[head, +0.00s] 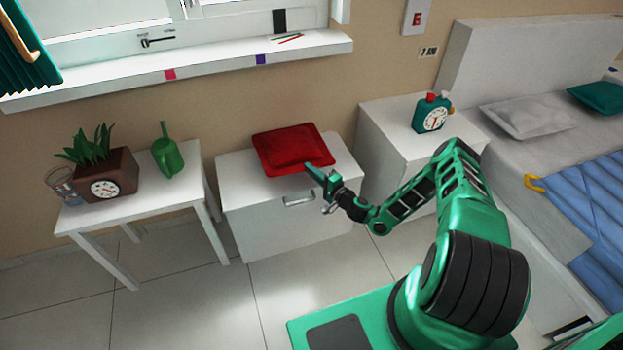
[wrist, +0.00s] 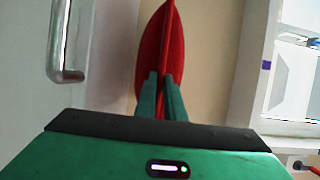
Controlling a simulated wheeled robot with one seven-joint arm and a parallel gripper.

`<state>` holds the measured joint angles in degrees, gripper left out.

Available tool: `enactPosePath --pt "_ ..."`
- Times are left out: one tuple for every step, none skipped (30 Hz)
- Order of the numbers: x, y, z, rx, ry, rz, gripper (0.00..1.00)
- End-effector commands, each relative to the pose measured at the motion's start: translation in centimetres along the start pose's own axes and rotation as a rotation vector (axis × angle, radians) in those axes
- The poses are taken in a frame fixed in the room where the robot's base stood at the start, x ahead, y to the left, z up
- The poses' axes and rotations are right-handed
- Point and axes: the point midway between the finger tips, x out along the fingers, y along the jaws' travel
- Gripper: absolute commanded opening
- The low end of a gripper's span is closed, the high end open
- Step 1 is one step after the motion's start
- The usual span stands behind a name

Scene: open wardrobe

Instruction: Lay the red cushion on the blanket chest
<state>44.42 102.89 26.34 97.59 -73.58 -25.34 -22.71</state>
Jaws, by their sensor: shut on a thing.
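The red cushion (head: 293,147) lies flat over the top of the white blanket chest (head: 253,222), towards its back and right, near the wall. My gripper (head: 318,172) is shut on the cushion's near edge, reaching in from the front right. In the wrist view the cushion (wrist: 151,62) shows edge-on, pinched between the two green fingers (wrist: 161,97). The chest front with its metal handle (wrist: 66,45) is at the left there. I cannot tell whether the cushion's underside touches the chest top.
The window sill (head: 210,66) runs above the chest.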

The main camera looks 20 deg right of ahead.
Motion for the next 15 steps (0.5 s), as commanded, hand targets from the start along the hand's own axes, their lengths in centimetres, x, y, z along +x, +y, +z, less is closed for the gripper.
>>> enactPosePath --pt "0.1 0.2 -0.5 -0.003 0.0 -0.001 0.0" --pt "0.1 0.3 -0.6 -0.002 -0.001 -0.001 0.0" --pt "0.1 0.5 -0.8 -0.001 -0.001 -0.001 0.0" --pt "0.1 0.6 -0.8 0.0 -0.001 0.0 0.0" --pt "0.1 0.8 -0.9 -0.001 -0.001 0.0 0.0" --pt "0.1 1.2 -0.9 0.0 -0.001 0.0 0.0" --pt "0.1 1.6 -0.8 0.0 -0.002 0.001 0.0" --pt "0.1 2.1 -0.8 0.0 -0.001 0.001 0.0" --pt "0.1 2.6 -0.8 0.0 -0.001 0.001 0.0" --pt "0.1 3.0 -0.8 0.0 -0.001 0.0 0.0" --pt "0.1 3.5 -0.8 0.0 -0.001 0.0 0.0" --pt "0.1 3.9 -0.8 0.001 -0.001 0.0 0.0" --pt "0.2 4.1 -0.8 0.0 -0.001 -0.001 0.0" --pt "0.2 4.3 -0.8 0.0 -0.001 -0.001 0.0" --pt "0.2 4.4 -0.8 0.001 -0.002 -0.001 0.0"
